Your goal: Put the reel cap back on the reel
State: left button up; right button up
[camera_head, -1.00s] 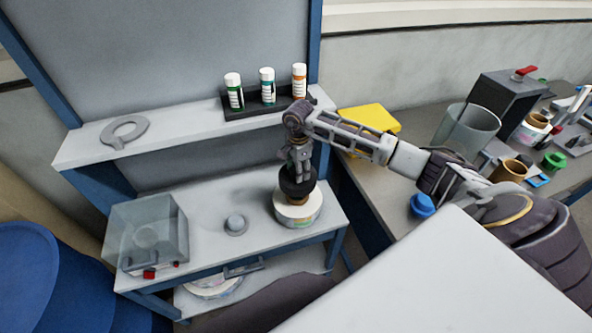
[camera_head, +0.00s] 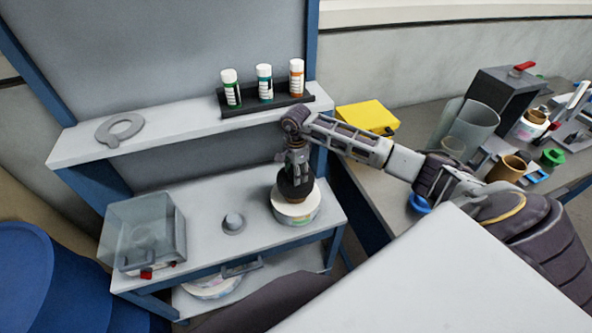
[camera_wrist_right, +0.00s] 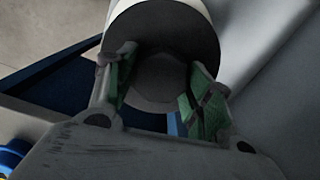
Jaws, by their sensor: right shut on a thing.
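The reel (camera_head: 294,212) is a white roll with a brownish core, on the right part of the small bench. The dark round reel cap (camera_head: 296,188) is at the reel's top. My right gripper (camera_head: 297,170) is above the reel, shut on the cap. In the right wrist view the green-padded fingers of my right gripper (camera_wrist_right: 155,88) stand on both sides of the dark cap (camera_wrist_right: 160,45), with the white reel edge (camera_wrist_right: 122,8) behind it. I cannot tell whether the cap is fully seated. My left gripper is not in view.
On the bench stand a small grey knob (camera_head: 233,223) and a clear box (camera_head: 143,235). A yellow box (camera_head: 367,116) is on the right table.

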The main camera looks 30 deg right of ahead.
jog(key=shift+f, duration=0.6)
jog(key=shift+f+b, duration=2.05)
jog(key=shift+f, duration=0.15)
jog(key=o, duration=1.3)
jog(key=shift+r, duration=0.95)
notch_tip(320, 180, up, 10)
jog(key=shift+r, duration=0.1)
